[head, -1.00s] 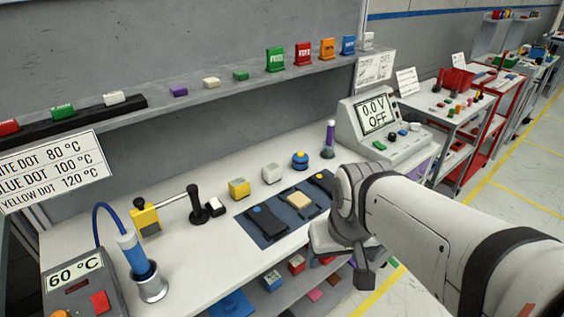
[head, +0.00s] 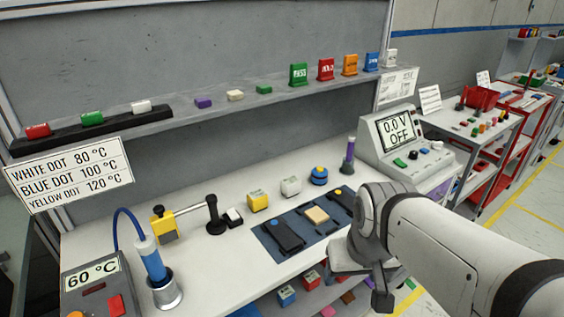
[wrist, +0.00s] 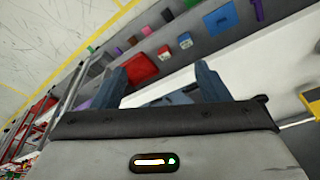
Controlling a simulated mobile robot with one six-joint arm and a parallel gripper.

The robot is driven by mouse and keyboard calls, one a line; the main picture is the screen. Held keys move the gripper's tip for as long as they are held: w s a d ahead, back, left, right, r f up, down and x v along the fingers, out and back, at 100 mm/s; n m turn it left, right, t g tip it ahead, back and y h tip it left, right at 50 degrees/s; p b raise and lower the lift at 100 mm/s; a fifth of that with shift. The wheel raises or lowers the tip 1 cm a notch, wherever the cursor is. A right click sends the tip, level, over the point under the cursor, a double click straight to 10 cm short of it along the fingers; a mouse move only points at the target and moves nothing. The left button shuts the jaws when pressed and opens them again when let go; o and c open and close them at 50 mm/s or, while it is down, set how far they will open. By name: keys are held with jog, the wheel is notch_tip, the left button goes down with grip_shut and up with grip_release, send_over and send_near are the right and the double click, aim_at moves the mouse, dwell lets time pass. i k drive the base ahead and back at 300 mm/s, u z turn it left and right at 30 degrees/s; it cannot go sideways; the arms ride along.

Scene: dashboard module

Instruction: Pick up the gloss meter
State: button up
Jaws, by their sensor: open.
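No label in view marks the gloss meter, so I cannot tell which item it is. My gripper (head: 372,283) hangs by the bench's front edge, right of the blue mat (head: 270,249) and apart from these devices. In the wrist view my gripper (wrist: 160,82) shows two blue fingers spread apart with nothing held between them.
The mat carries dark panels (head: 284,234) and a beige block (head: 317,215). A blue-handled tool in a metal cup (head: 168,295) is at front left. A wall shelf (head: 220,113) runs behind.

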aim_at(291, 186)
jog(key=u, duration=3.1)
jog(key=k, duration=1.15)
jog(key=z, duration=2.1)
jog(key=i, duration=1)
jog(key=u, duration=0.05)
